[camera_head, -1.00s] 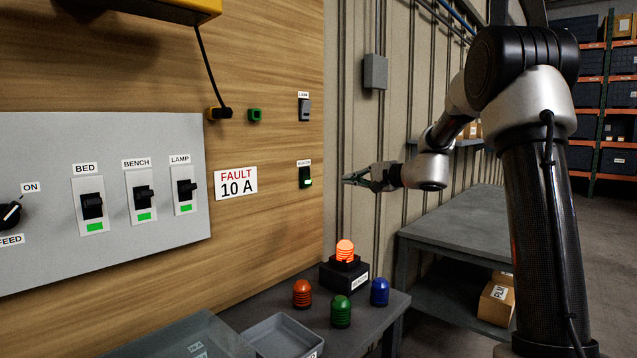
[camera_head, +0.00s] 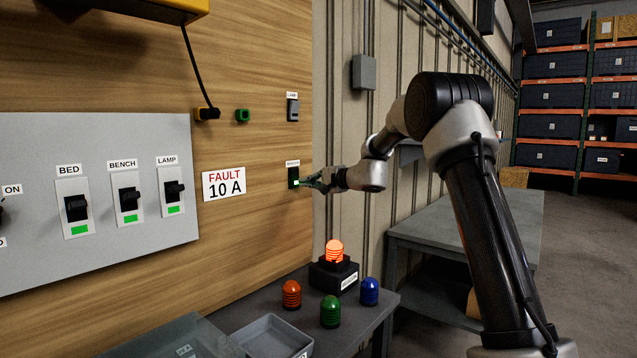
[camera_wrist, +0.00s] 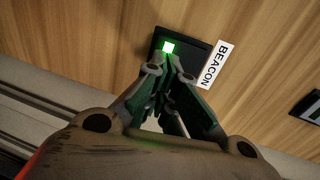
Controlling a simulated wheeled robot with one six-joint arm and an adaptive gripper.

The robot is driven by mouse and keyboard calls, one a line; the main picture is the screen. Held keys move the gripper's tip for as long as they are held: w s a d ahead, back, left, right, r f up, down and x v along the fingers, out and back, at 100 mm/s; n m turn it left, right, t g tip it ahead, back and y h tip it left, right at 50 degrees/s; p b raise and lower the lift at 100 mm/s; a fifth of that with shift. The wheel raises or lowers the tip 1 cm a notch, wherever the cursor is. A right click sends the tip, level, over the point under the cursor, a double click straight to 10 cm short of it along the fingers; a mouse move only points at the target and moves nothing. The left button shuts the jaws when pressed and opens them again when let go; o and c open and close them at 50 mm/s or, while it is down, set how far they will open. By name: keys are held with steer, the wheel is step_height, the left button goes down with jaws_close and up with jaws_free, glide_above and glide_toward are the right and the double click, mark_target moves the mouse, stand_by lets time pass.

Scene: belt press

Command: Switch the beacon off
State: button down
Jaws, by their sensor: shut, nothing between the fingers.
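The beacon switch (camera_head: 293,176) is a black rocker on the wooden panel, with a lit green light, and a label above it. In the wrist view the switch (camera_wrist: 190,48) sits just beyond my fingertips, beside its BEACON label (camera_wrist: 216,64). My gripper (camera_head: 308,182) is shut and empty, its tips at the lower part of the switch; I cannot tell whether they touch it. In the wrist view my gripper (camera_wrist: 168,66) partly hides the switch. The beacon (camera_head: 335,251) glows orange-red on its black base (camera_head: 333,274) on the bench.
A similar black LAMP switch (camera_head: 292,109) is higher on the panel. A grey breaker panel (camera_head: 100,220) is at left. Red (camera_head: 291,294), green (camera_head: 330,311) and blue (camera_head: 370,291) domes stand near a grey tray (camera_head: 262,338). A grey table (camera_head: 460,230) stands behind my arm.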

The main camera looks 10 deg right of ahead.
steer(key=shift+w+a, duration=0.2)
steer(key=shift+w, duration=0.05)
steer(key=shift+w+a+f, duration=0.2)
steer(key=shift+w+f, duration=0.05)
stand_by(0.3)
